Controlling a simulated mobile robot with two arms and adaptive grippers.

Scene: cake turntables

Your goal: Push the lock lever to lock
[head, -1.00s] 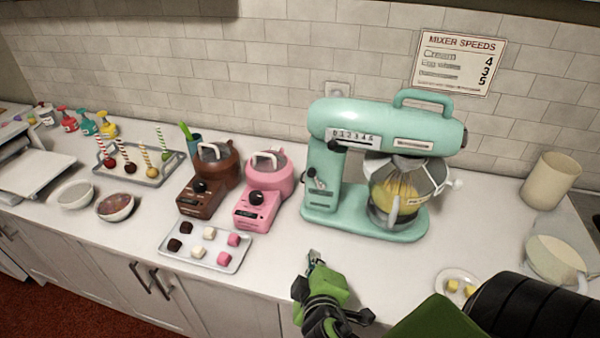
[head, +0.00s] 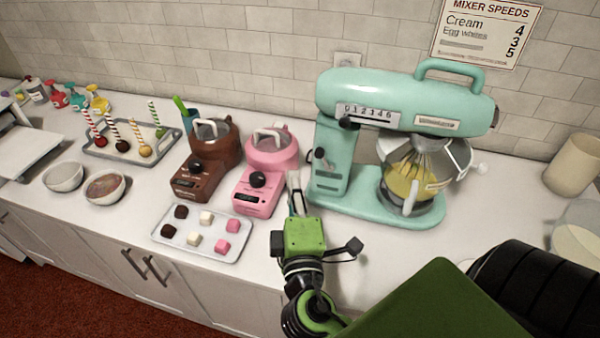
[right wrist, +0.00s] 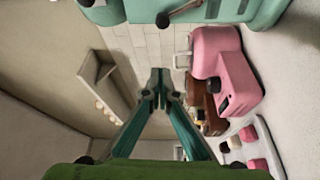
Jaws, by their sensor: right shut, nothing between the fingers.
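The mint-green stand mixer (head: 345,185) stands on the counter, with its head lowered over a bowl (head: 412,190) of yellow mix. A small dark-knobbed lever (head: 320,154) is on its lower column, apparently the lock lever. Another dark lever (head: 349,122) is by the number scale on the head. My right gripper (head: 294,178) is shut and empty, its fingertips pointing up just left of the column and apart from the lever. In the right wrist view the shut fingers (right wrist: 159,76) show below the mixer (right wrist: 225,10) and a dark lever (right wrist: 178,13). My left gripper is out of view.
A pink melting pot (head: 272,165) stands close left of my right gripper, with a brown one (head: 208,160) beyond it. A tray of chocolates (head: 190,250) lies in front. The counter before the mixer is mostly clear.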

